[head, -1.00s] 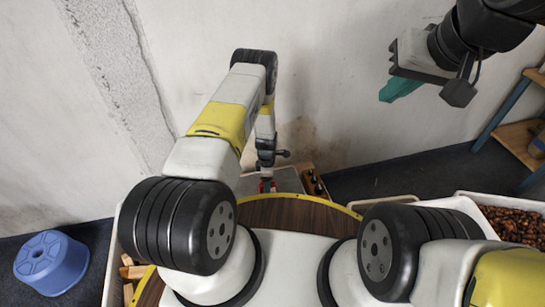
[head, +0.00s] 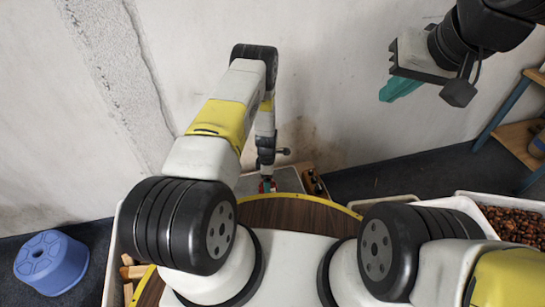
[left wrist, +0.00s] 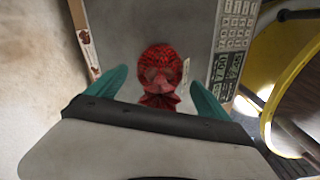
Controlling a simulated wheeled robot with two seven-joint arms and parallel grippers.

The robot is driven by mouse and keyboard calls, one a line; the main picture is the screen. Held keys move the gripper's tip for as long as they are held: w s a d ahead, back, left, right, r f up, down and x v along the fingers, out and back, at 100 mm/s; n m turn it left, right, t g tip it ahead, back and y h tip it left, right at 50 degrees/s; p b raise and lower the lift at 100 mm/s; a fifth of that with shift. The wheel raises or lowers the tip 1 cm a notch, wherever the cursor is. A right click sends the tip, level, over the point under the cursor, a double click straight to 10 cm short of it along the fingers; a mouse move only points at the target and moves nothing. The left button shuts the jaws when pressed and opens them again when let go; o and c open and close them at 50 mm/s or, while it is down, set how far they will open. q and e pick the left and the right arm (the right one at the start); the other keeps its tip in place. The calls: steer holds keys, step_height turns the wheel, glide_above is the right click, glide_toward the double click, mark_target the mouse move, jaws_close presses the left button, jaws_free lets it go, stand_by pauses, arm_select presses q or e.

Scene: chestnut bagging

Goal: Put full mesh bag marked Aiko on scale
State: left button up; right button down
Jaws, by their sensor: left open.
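A full red mesh bag (left wrist: 160,72) rests on the grey scale (left wrist: 130,30) in the left wrist view, its gathered end toward my gripper. A small pale tag (left wrist: 186,70) shows at its side; its writing is too small to read. My left gripper (left wrist: 160,90) is open, with one teal finger on each side of the bag and visible gaps between. In the head view the red bag (head: 272,188) is partly hidden by my left gripper (head: 266,183). My right gripper (head: 400,88) hangs high at the upper right, its jaw gap unclear.
The scale's key panel (left wrist: 236,28) lies right of the bag. A wooden box (head: 314,183) with dark items stands beside the scale. A round brown table top (head: 300,217) with yellow rim is in front. A chestnut bin (head: 512,224) is at right, a blue stool (head: 50,262) at left.

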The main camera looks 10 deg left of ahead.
arm_select(q)
step_height(320, 180, up, 10)
steer(key=shift+r, duration=0.2)
step_height(320, 180, up, 34)
steer(key=s+m+t+h, duration=0.2)
steer(key=m+t, duration=0.1)
steer(key=m, duration=0.5)
steer(key=s+r+m+t, duration=0.2)
steer(key=s+r+m, duration=0.5)
steer(key=s+r, duration=0.6)
steer(key=s+a+r+m+t, duration=0.1)
steer(key=s+r+m, duration=0.4)
steer(key=s, duration=0.5)
steer(key=shift+s+a+r, duration=0.25)
steer(key=shift+s+a, duration=0.05)
steer(key=shift+s, duration=0.1)
steer(key=shift+s, duration=0.15)
